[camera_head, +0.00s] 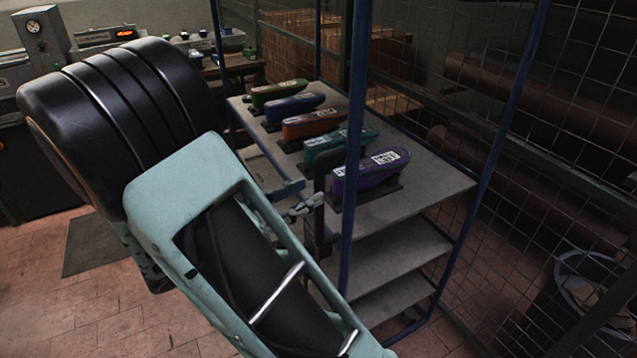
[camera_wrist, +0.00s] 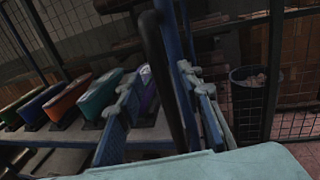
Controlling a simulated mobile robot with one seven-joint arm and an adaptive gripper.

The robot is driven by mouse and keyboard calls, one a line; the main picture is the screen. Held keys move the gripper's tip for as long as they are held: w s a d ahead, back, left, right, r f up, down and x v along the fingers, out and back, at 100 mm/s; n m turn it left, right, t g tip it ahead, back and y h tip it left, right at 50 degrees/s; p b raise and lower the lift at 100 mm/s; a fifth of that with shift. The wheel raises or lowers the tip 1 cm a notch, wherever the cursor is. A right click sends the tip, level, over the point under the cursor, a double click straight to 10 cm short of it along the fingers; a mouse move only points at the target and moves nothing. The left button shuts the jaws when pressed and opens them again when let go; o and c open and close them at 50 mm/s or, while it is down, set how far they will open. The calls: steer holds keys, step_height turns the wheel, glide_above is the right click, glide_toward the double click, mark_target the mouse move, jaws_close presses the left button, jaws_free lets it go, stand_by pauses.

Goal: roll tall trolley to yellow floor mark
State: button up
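The tall trolley (camera_head: 425,187) has blue posts, wire mesh sides and grey shelves. Several coloured shoe-shaped pieces (camera_head: 370,172) stand in a row on its upper shelf. A dark upright handle bar (camera_head: 320,215) is at its near side. My gripper (camera_head: 303,206) is at this bar. In the wrist view, the bar (camera_wrist: 165,60) passes between the two spread fingers of my gripper (camera_wrist: 160,85), with a clear gap on the left finger's side. The fingers look open around the bar. The yellow floor mark is not in view.
A bin (camera_head: 590,280) stands on the floor at the right, by mesh fencing (camera_head: 560,110). Brown rolls (camera_head: 520,90) lie behind the mesh. A machine with a gauge (camera_head: 40,35) is at the far left. A dark mat (camera_head: 95,243) lies on the tiled floor.

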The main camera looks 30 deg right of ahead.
mark_target(315, 189)
steer(key=shift+x, duration=2.3)
jaws_close()
